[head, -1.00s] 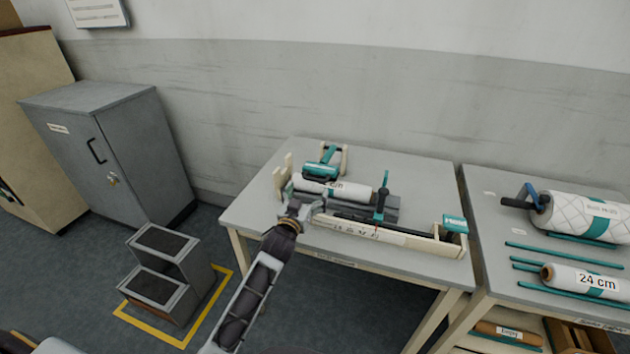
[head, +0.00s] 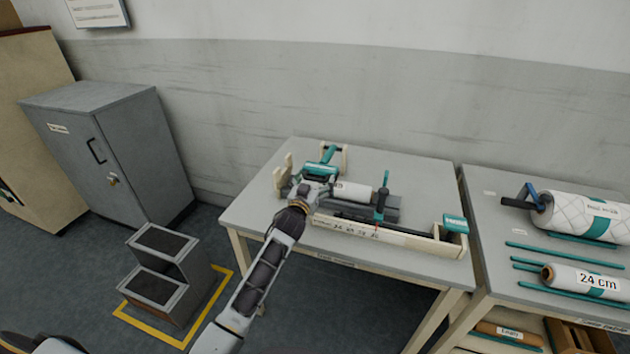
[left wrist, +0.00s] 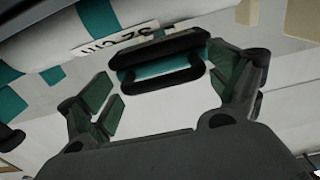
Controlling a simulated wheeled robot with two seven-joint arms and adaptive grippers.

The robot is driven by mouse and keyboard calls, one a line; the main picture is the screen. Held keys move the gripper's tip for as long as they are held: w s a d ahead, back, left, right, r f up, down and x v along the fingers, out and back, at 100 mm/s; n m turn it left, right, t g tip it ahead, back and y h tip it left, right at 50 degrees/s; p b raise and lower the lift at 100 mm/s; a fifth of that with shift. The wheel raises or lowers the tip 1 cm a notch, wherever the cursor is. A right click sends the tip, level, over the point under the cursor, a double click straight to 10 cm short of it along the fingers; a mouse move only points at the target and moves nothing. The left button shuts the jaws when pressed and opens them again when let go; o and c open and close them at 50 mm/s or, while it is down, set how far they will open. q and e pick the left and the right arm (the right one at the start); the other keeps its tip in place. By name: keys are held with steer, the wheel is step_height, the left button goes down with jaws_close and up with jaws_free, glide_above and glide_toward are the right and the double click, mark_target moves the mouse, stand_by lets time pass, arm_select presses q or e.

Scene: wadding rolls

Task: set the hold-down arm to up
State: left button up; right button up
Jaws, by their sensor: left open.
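A teal arm with a black handle bar (head: 320,169), which looks like the hold-down arm, lies low at the left end of the winding stand on the table. In the left wrist view its black handle (left wrist: 160,85) and teal strip appear between my finger pads, with gaps on both sides. My left gripper (head: 320,187) is open, over the near side of the handle, and hides part of it and of the white roll (head: 352,191). The roll's label shows upside down in the left wrist view. Contact with the handle cannot be told. My right gripper is not in view.
A teal upright lever (head: 384,186) stands right of the roll. A cream ruled rail (head: 385,236) with a teal end block (head: 455,223) runs along the front. A second table (head: 490,261) holds wrapped rolls and teal rods. The main table's back right is clear.

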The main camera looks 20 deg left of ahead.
arm_select(q)
steer(key=shift+w, duration=0.1)
steer(key=shift+c, duration=0.5)
steer(key=c, duration=1.1)
steer(key=shift+c, duration=0.2)
steer(key=shift+r, duration=0.15)
